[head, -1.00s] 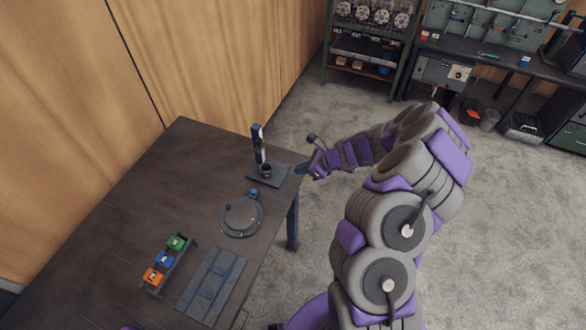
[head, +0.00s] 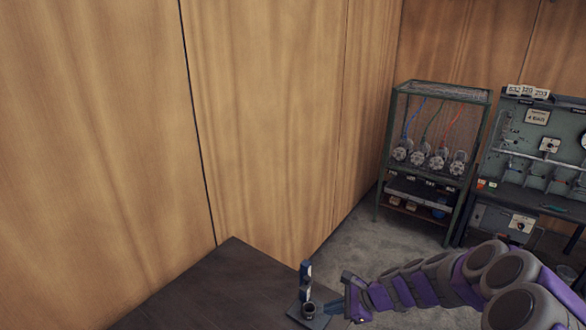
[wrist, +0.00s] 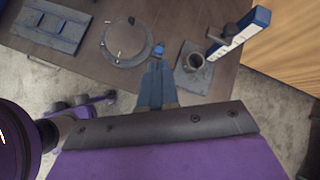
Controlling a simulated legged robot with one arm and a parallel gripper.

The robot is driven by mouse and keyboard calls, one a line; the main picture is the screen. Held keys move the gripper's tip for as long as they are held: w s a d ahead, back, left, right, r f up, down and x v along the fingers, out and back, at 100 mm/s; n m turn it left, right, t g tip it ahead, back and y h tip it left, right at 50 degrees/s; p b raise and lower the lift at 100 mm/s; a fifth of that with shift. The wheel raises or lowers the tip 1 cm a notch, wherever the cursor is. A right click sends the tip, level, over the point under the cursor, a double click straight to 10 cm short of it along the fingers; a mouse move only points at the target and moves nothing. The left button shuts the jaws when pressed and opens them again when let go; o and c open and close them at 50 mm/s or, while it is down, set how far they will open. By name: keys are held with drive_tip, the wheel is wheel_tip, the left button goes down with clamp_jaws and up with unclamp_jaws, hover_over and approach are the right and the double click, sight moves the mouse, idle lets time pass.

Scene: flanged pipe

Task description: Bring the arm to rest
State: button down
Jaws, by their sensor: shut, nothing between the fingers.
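My gripper (head: 333,308) is at the right side of a small stand at the table's corner in the head view. In the wrist view my gripper (wrist: 158,68) has its blue-grey fingers together and empty, over the table edge. The stand (wrist: 190,82) has a dark base, a cup-like socket (wrist: 197,61) and a blue and white upright (head: 305,276). A round grey flange disc (wrist: 127,57) with small studs lies on the table in the wrist view, left of the fingertips. A small blue piece (wrist: 158,49) is at its rim.
The dark table (head: 220,290) has bare top left of the stand. A wooden wall (head: 270,120) rises behind it. A flat dark panel (wrist: 50,27) lies on the table.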

drive_tip(key=s+a+r+n+g+h+b, duration=0.1)
drive_tip(key=s+a+r+n+g, duration=0.15)
drive_tip(key=s+r+n, duration=0.45)
drive_tip(key=s+a+r+n+g+h, duration=0.1)
drive_tip(key=s+a+r+n, duration=0.25)
drive_tip(key=s, duration=0.45)
drive_tip(key=s+d+n+h+b, duration=0.1)
drive_tip(key=s+d+n+h, duration=0.2)
drive_tip(key=s, duration=0.7)
drive_tip(key=s+d+r+n+g+h, duration=0.1)
drive_tip(key=s+d+n+h, duration=0.2)
drive_tip(key=s, duration=0.8)
drive_tip(key=shift+d+r+n+h+b, duration=0.15)
drive_tip(key=shift+d+n+h+b, duration=0.2)
drive_tip(key=shift+d+n, duration=0.85)
